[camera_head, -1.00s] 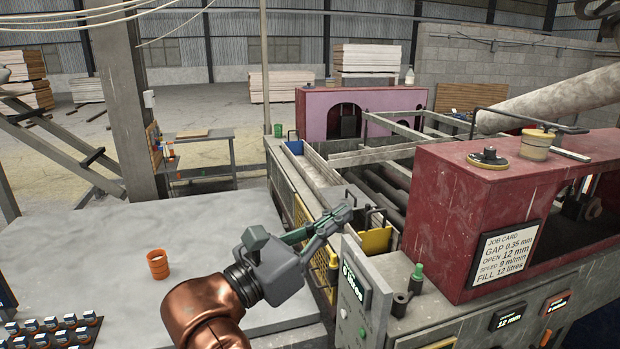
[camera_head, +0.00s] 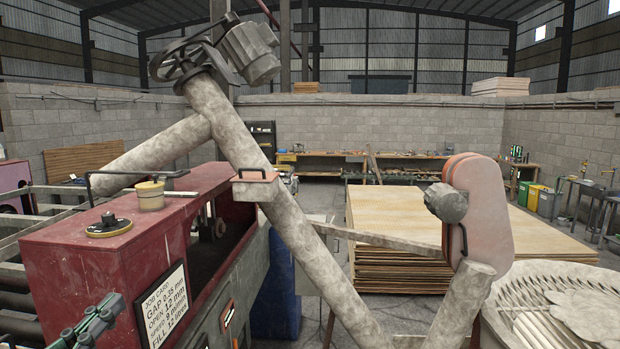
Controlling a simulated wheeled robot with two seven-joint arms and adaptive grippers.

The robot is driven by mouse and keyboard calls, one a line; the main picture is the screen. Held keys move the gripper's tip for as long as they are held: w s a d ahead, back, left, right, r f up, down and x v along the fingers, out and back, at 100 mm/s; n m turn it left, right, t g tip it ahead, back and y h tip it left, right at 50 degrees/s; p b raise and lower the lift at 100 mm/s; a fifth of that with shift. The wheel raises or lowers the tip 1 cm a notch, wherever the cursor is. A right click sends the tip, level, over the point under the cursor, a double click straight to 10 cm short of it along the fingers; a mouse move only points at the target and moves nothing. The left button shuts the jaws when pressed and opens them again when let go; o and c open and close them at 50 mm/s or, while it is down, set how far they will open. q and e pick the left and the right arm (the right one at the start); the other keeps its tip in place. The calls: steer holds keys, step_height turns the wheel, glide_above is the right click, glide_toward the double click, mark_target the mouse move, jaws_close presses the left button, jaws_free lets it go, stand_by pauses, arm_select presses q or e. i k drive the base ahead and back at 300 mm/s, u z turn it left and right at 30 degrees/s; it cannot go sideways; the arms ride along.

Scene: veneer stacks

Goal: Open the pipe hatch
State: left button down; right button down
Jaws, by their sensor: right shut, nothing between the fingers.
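A pale, mottled pipe (camera_head: 285,215) slants down from the upper left to the bottom middle. A small box-like hatch (camera_head: 255,186) with a dark handle and an orange-brown edge sits on this pipe; its lid looks closed. A pinkish rounded housing (camera_head: 490,210) with a dark handle stands on another pipe branch at the right; I cannot tell whether it opens.
The red machine (camera_head: 85,255) with a job card (camera_head: 166,308) fills the lower left. A handwheel and motor (camera_head: 190,62) top the pipe. A large veneer stack (camera_head: 400,215) lies behind it. A round bin of pale pieces (camera_head: 555,305) stands at bottom right.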

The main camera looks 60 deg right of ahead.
mark_target(257, 176)
steer(key=z, duration=2.25)
steer(key=i, duration=2)
steer(key=u, duration=2)
